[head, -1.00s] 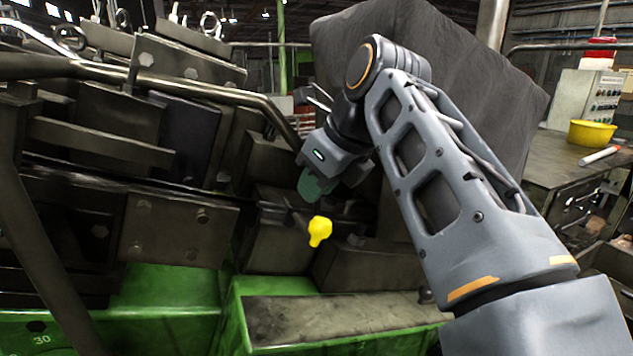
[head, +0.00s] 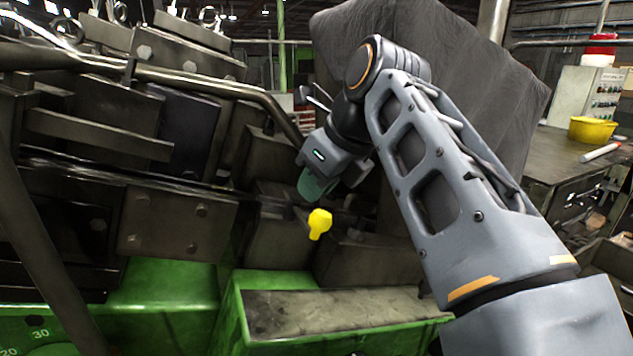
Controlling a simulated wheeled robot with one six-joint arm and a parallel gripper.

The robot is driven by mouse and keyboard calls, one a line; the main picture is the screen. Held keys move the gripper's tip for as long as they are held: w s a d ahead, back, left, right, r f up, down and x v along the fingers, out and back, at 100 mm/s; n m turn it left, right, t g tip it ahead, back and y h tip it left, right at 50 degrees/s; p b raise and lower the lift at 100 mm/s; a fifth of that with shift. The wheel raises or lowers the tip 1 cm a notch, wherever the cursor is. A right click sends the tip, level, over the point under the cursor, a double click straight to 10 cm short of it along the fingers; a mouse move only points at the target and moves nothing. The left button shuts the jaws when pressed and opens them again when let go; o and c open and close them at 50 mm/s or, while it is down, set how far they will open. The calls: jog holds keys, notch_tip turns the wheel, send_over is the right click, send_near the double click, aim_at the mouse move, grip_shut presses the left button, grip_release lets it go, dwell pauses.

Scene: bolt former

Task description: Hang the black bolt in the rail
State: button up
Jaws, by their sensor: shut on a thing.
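My gripper (head: 318,188), with green fingers, points down over the dark blocks of the machine in the middle of the head view. Its fingers are shut, but their tips are partly hidden and I cannot make out the outline of a black bolt against the dark metal. A yellow bolt-like piece (head: 319,223), with a wide head on top and a narrower shank below, shows just under the fingers. I cannot tell whether it touches them. A long dark rail (head: 160,178) runs along the machine from the left towards the gripper.
A green-walled trough (head: 238,312) with a grey floor lies below the gripper. A bent metal pipe (head: 215,84) crosses the machine at upper left. A bench with a yellow bowl (head: 593,130) stands at right. A large grey covered shape (head: 460,75) rises behind my arm.

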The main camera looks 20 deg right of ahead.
jog(key=shift+f, duration=0.5)
dwell(0.3)
jog(key=o, duration=0.8)
jog(key=shift+d, duration=0.1)
jog(key=shift+o, duration=0.3)
jog(key=o, duration=0.4)
jog(key=shift+d+f, duration=0.1)
notch_tip(320, 180, up, 2)
jog(key=shift+r+p, duration=0.2)
jog(key=shift+p, duration=0.3)
jog(key=shift+a+r, duration=0.25)
jog(key=shift+r, duration=2.15)
